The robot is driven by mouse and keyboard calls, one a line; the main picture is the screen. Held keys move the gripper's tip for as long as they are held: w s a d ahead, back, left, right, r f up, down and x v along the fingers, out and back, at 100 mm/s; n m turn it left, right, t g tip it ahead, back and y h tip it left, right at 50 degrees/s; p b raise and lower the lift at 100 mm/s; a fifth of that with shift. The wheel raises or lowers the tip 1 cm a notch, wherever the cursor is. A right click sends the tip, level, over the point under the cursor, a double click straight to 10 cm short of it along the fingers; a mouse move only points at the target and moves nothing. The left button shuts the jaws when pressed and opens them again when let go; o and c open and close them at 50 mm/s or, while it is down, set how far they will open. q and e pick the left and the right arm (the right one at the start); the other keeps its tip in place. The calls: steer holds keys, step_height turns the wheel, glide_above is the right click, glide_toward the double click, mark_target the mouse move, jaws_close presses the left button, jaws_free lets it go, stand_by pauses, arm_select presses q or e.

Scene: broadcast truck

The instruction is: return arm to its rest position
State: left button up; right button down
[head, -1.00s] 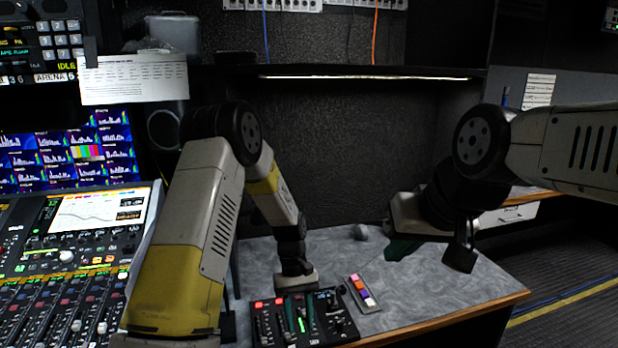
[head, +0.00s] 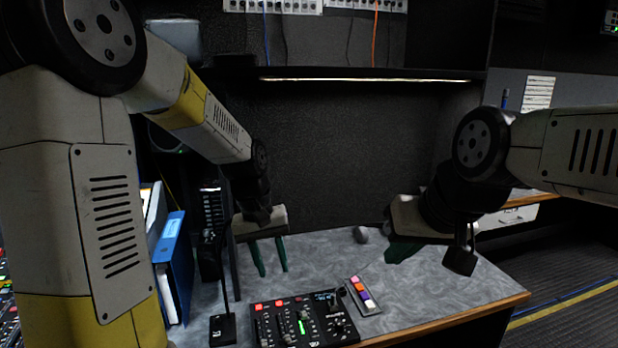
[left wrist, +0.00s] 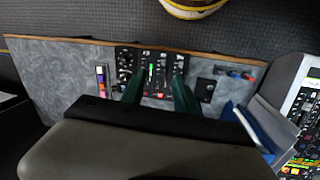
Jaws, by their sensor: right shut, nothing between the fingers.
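My left arm reaches in from the left and bends down over the grey desk. My left gripper (head: 272,272) has two green fingers apart with nothing between them. It hangs above the desk, behind and above the small black control panel (head: 262,328) in the head view. In the left wrist view, the gripper (left wrist: 158,77) shows its fingers spread, pointing toward the panel (left wrist: 128,56). My right gripper (head: 392,257) is shut and empty, low over the right part of the desk; its fingers are partly hidden.
The grey desk (head: 420,290) has clear room at the right. A strip of coloured buttons (head: 361,294) lies beside the panel. A small black box with a stalk (head: 222,330) and blue binders (head: 174,260) stand left. A dark shelf with a light strip (head: 370,79) spans above.

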arm_select(q)
steer(key=s+a+r+m+t, duration=0.1)
steer(key=s+a+r+t, duration=0.2)
steer(key=s+r, duration=0.3)
steer(key=s+a+r+m+t, duration=0.1)
steer(key=s+a+r+t, duration=0.2)
steer(key=s+r, duration=0.3)
steer(key=shift+s+r, duration=0.4)
steer(key=shift+s, duration=0.65)
